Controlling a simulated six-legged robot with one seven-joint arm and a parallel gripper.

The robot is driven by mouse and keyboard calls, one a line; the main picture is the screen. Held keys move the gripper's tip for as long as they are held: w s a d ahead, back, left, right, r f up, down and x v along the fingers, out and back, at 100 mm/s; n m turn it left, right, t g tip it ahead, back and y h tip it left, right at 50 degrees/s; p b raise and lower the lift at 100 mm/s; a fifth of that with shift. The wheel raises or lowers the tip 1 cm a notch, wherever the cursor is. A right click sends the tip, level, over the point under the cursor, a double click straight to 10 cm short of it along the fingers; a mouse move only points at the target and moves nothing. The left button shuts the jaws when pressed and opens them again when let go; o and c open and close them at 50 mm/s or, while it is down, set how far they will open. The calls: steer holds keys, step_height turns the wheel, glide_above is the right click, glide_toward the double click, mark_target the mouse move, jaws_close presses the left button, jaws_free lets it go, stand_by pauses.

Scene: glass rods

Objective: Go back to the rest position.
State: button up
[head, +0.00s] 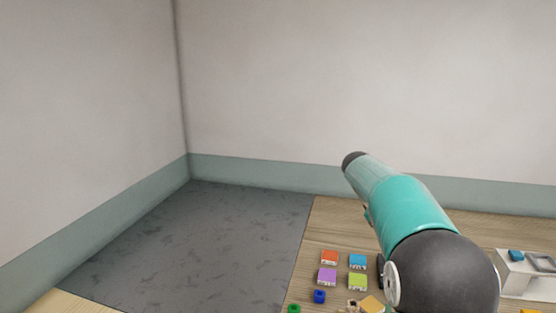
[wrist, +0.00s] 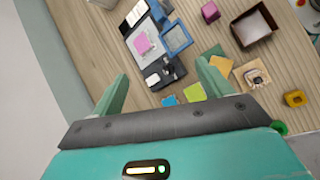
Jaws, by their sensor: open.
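My gripper (wrist: 160,92) shows in the wrist view with its two green fingers spread apart and nothing between them. It is held above the wooden table (wrist: 105,38), apart from the things on it. In the head view my teal arm reaches up and away at the right, and the gripper's fingers cannot be made out there.
In the head view, orange (head: 329,257), blue (head: 357,261), purple (head: 327,274) and green (head: 358,282) blocks lie left of my arm. A white stand (head: 513,274) is at right. The wrist view shows an open box (wrist: 253,25) and a blue frame (wrist: 176,38). Grey floor (head: 200,245) is clear.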

steer(key=s+a+r+m+t+y, duration=0.15)
steer(key=s+a+r, duration=0.25)
steer(key=s, duration=0.4)
steer(key=s+a+f+m+t+y, duration=0.2)
steer(key=s+a+f+m, duration=0.1)
steer(key=s, duration=1)
steer(key=s+a+f+m+t+y, duration=0.2)
steer(key=s+a+m, duration=0.3)
steer(key=s, duration=0.8)
steer(key=a+f+y, duration=0.1)
steer(key=a, duration=0.2)
steer(key=shift+a+y, duration=0.15)
steer(key=shift+y, duration=0.2)
steer(key=shift+s+f+m, duration=0.1)
steer(key=shift+s+m, duration=0.05)
steer(key=shift+m, duration=0.1)
